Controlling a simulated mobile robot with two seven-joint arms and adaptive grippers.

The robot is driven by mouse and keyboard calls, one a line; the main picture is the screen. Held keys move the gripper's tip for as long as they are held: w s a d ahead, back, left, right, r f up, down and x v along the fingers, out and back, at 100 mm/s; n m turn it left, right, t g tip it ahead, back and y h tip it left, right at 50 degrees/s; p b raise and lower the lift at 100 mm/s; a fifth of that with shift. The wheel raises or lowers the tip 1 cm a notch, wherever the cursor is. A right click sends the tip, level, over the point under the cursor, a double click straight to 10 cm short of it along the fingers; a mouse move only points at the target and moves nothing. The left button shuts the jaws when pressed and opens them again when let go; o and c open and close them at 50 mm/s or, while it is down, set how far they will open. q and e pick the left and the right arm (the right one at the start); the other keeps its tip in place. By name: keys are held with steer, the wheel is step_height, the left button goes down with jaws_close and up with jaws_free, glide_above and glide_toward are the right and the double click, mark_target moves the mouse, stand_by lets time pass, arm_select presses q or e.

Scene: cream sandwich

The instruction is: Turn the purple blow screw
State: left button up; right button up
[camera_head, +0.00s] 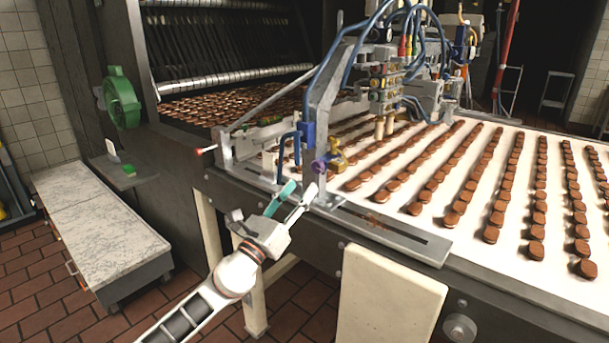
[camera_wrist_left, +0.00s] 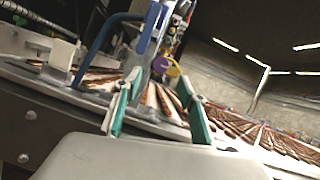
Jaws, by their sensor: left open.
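The purple blow screw (camera_head: 318,167) is a small purple knob on the metal bracket at the near edge of the conveyor, beside a brass-yellow part (camera_head: 338,160). In the left wrist view the purple screw (camera_wrist_left: 160,65) shows ahead, between the fingertips in the picture, with the yellow part partly beside it. My left gripper (camera_head: 299,190) is open and empty, with teal and light fingers pointing up toward the bracket, just below and left of the screw. The fingers appear apart from the screw. My right gripper is not in view.
The conveyor (camera_head: 480,240) carries rows of brown round biscuits to the right. A metal bracket with a blue hose (camera_head: 283,150) stands close to the gripper. A slotted metal rail (camera_head: 385,228) lies along the near edge. A white-topped cabinet (camera_head: 90,215) stands at left.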

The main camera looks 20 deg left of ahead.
mark_target(316, 169)
arm_select(q)
steer(key=x, duration=0.7)
steer(key=shift+d, duration=0.1)
steer(key=shift+c, duration=0.3)
steer(key=shift+s, duration=0.1)
steer(key=c, duration=1)
